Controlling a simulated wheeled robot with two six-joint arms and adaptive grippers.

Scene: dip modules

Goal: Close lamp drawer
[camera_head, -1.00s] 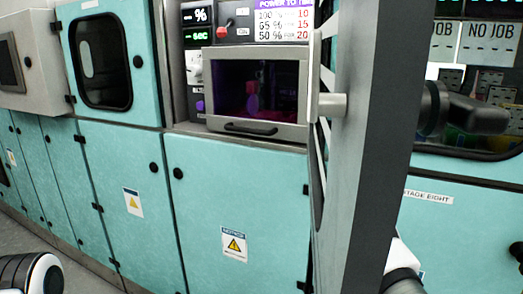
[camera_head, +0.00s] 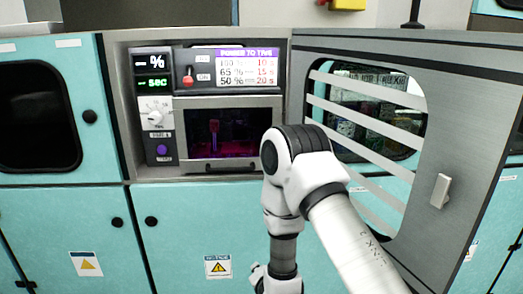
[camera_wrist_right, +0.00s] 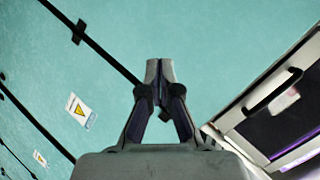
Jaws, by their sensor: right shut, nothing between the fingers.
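The lamp drawer (camera_head: 178,135) has a grey frame, a dark purple-lit window and a black handle (camera_head: 232,168) along its bottom. It sits in the recess of the machine, below the white and purple power label. How far it stands out is hard to tell. In the right wrist view its frame (camera_wrist_right: 229,121) and handle (camera_wrist_right: 271,92) are at the right. My right gripper (camera_wrist_right: 160,64) is shut and empty, in front of the teal panel and apart from the drawer. In the head view its arm passes in front of the drawer's right side. My left gripper is not in view.
A grey slatted door (camera_head: 455,120) stands swung open at the right, with a light handle (camera_head: 440,190), beside my right arm. Teal cabinet doors (camera_head: 60,225) with black knobs lie below. A control panel (camera_head: 153,75) is left of the drawer.

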